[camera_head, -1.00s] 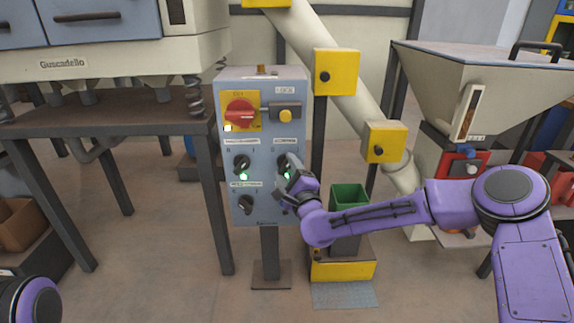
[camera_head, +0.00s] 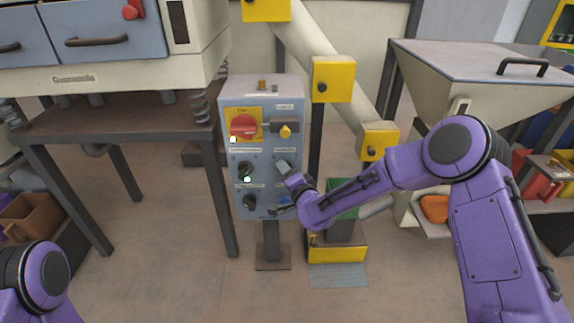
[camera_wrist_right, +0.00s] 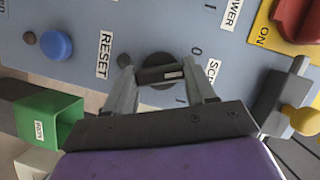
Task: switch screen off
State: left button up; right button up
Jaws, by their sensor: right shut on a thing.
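A grey-blue control panel (camera_head: 262,92) stands on a post in the head view. My right gripper (camera_head: 283,182) is at its right-hand column of controls and hides the knob there. In the right wrist view, the two fingers of my right gripper (camera_wrist_right: 163,80) are shut on a black rotary knob (camera_wrist_right: 158,68) beside a partly hidden label starting "SCR". Marks 0 and I flank the knob, but I cannot tell exactly which it points to. The small lamp (camera_wrist_right: 124,60) beside it looks dark. My left gripper is out of view; only part of my left arm shows.
The panel also has a red switch (camera_head: 243,126) on yellow, a yellow knob (camera_head: 286,131), two black knobs at left and a blue reset button (camera_wrist_right: 56,45). A table (camera_head: 110,122) is at left.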

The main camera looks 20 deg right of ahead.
jog(key=shift+r+n+g+h+p, duration=0.1)
jog(key=shift+n+g+h+p, duration=0.35)
jog(key=shift+n+p, duration=0.95)
jog(key=o, duration=1)
jog(key=shift+o, duration=0.2)
jog(key=p+v, duration=0.1)
jog(key=v, duration=0.9)
jog(key=shift+s, duration=0.25)
jog(key=shift+a+r, duration=0.1)
jog(key=shift+r, duration=0.05)
